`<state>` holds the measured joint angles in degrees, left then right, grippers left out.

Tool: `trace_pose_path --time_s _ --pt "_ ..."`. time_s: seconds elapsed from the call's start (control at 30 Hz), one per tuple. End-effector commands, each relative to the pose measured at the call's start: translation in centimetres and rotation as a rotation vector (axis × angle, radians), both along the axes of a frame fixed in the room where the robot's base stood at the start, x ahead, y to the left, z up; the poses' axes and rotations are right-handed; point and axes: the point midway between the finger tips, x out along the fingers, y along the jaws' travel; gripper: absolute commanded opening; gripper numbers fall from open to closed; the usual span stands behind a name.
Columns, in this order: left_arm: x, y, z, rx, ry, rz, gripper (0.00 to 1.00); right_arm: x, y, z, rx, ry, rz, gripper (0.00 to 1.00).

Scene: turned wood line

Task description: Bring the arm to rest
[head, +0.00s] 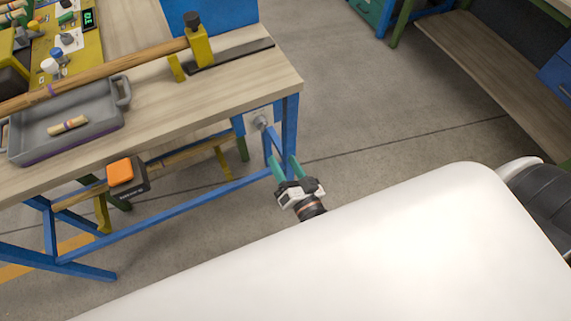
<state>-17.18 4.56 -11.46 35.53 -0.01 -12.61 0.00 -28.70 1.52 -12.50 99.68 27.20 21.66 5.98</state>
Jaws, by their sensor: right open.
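My right gripper (286,166) shows in the middle of the head view, with two teal fingers apart and nothing between them. It is beyond the edge of my own white body, off the right end of the workbench (255,82) and near its blue leg. The fingers point away from me, towards a round grey fitting (262,122) on the bench end; whether they touch anything is hard to tell. Most of the right arm behind the gripper is hidden by my white body. My left gripper is not in view.
On the bench are a grey tray (98,118) holding a small wooden piece (68,125), and a long wooden rod (125,62) at a yellow stand (200,45). Open floor (400,110) lies to the right.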

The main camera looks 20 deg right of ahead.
Motion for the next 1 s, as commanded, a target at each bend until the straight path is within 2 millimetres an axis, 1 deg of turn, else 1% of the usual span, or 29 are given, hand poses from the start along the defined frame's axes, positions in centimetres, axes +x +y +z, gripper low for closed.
trace_pose_path --time_s 0.47,0.57,0.67,0.77,0.8,0.87,0.9,0.97,1.0 --pt "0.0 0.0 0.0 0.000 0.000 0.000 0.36 0.0 0.0 0.0 0.000 0.000 0.000 0.54" --pt "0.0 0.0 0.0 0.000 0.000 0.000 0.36 -0.1 0.1 -0.8 -0.012 0.020 0.008 0.54" --pt "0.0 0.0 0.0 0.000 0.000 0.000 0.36 -0.6 0.5 -4.1 -0.058 0.096 0.039 0.54" --pt "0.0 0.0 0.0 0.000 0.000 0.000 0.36 -2.0 0.9 -10.0 -0.147 0.239 0.099 0.54" --pt "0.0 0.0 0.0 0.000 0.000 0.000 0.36 -3.0 0.9 -12.8 -0.190 0.310 0.130 0.54" --pt "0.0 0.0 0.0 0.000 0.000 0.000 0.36 -4.8 0.8 -17.1 -0.254 0.423 0.178 0.54" --pt "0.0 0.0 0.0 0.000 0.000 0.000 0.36 -6.3 0.6 -19.8 -0.296 0.498 0.211 0.54" --pt "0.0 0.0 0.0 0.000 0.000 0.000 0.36 -8.8 0.1 -23.7 -0.358 0.613 0.261 0.54" --pt "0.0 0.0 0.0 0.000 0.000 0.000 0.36 -10.6 -0.4 -26.1 -0.400 0.689 0.294 0.54"
